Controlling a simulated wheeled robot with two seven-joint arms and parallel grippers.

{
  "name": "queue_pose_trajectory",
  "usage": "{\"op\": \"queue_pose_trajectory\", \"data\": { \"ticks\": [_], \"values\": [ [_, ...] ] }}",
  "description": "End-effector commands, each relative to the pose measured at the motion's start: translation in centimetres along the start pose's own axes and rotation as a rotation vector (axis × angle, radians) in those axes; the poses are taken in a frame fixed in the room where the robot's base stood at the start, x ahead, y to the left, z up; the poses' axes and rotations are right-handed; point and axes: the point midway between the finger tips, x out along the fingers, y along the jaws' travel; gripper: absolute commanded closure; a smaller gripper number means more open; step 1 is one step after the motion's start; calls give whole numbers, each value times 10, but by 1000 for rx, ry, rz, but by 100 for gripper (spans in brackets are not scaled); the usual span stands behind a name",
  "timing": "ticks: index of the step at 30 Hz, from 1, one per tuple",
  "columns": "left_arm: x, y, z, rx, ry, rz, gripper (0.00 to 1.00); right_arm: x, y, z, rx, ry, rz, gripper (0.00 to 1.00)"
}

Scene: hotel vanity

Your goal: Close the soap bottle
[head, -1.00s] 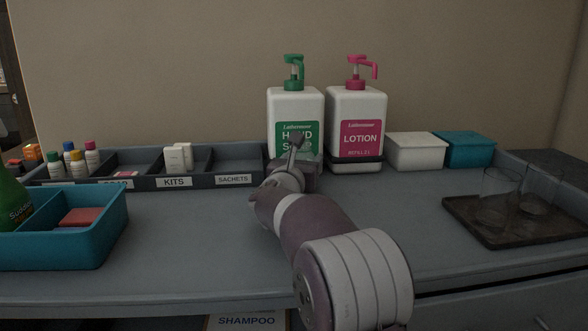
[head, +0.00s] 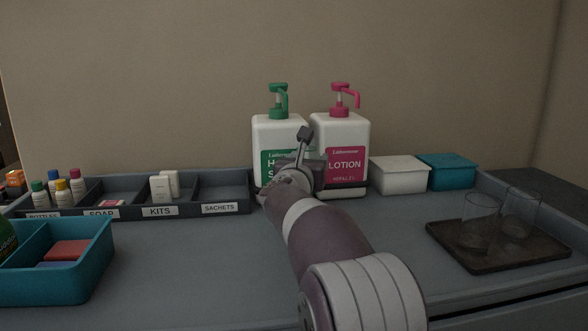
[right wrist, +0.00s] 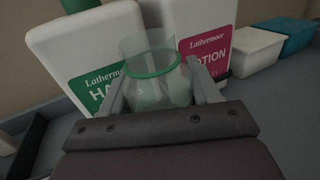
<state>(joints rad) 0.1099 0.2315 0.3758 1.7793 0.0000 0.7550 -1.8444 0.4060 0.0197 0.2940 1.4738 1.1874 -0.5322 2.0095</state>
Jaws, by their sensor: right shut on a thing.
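The white hand soap bottle (head: 262,137) stands upright at the back of the counter, with a green pump (head: 279,101) on top. Its label also shows in the right wrist view (right wrist: 80,50). My right gripper (head: 302,160) is in front of the soap and lotion bottles. In the right wrist view its fingers (right wrist: 160,92) are shut on a clear cylinder with a green ring (right wrist: 152,72), held in front of the bottles. In the head view the gripper hides this cylinder. A green bottle (head: 5,237) shows partly at the left edge. My left gripper is out of view.
The lotion bottle (head: 350,135) stands right beside the soap bottle. White (head: 398,174) and teal (head: 446,172) boxes stand farther right. A dark tray (head: 470,258) holds clear glasses. A divided organizer (head: 225,193) and a blue bin (head: 85,275) are left. The counter's middle is clear.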

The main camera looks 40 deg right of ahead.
Motion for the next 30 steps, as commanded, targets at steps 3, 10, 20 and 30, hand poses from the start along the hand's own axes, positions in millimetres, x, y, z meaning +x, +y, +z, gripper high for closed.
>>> {"op": "queue_pose_trajectory", "data": {
  "ticks": [3, 10, 20, 30],
  "values": [
    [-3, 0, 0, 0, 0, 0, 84, 2, -15, 10, 0, -1, -2, 70],
    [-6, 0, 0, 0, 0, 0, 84, 5, -39, 25, 1, -1, -2, 70],
    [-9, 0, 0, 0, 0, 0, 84, 8, -63, 39, 0, -1, -1, 70],
    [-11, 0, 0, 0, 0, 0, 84, 9, -72, 44, 0, -1, 0, 70]
  ]
}}
